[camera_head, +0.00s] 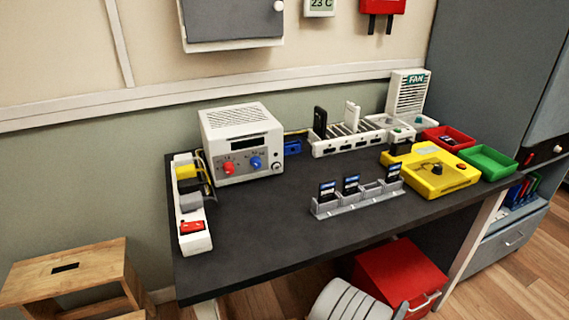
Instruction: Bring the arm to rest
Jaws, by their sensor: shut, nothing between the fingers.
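My gripper is not in view, and I cannot see how the arm is posed. The dark workbench (255,235) stands against the wall. A grey slotted rack (340,207) on it holds several small dark phones (351,184) upright, with at least one slot empty. A white charging rack (345,143) behind it holds a black phone (320,122) and a white phone (352,116) upright. A yellow fixture (425,182) stands at the right. A red tray (431,136) holds something dark; a green tray (487,161) looks empty.
A white power supply (241,150) and a power strip (190,225) stand at the left of the bench. A wooden stool (65,275) is at the lower left. A red drawer box (398,277) is under the bench. The bench's front left is clear.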

